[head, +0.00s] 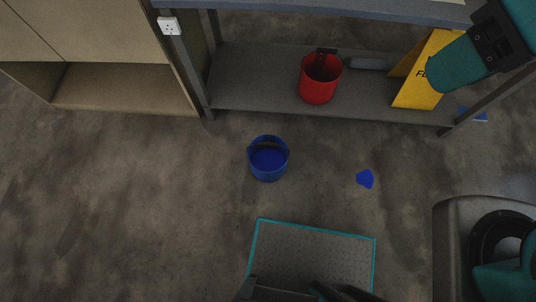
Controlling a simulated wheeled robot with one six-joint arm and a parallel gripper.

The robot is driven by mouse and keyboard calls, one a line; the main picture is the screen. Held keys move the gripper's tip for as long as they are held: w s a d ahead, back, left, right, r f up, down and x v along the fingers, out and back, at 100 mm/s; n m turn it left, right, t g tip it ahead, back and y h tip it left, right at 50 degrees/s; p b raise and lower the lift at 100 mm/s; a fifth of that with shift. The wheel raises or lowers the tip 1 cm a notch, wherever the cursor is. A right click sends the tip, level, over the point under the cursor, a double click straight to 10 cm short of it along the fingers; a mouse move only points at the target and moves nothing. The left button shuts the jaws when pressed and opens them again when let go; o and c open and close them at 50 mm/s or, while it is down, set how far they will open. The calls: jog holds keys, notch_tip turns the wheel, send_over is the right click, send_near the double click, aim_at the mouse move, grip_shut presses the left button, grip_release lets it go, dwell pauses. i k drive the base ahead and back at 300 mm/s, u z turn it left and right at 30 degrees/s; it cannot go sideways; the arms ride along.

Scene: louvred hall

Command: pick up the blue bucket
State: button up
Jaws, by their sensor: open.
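The blue bucket (268,166) stands upright on the bare concrete floor, left of the picture's middle. Its open top faces me, and its inside shows blue. A dark band, perhaps its handle, crosses the far part of the opening. It stands in front of the low shelf, apart from it, with nothing touching it. A teal and black part of my arm shows at the upper right, well away from the bucket. I cannot make out any gripper fingers in the head view.
A red bucket (319,85) and a yellow sign (416,82) stand on the grey shelf (244,88) under a table. A wooden cabinet (128,88) stands upper left. The left floor is clear.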

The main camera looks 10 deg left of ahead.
aim_at(268, 155)
jog(key=k, duration=0.4)
jog(key=u, duration=2.15)
jog(key=i, duration=0.8)
jog(key=z, duration=1.4)
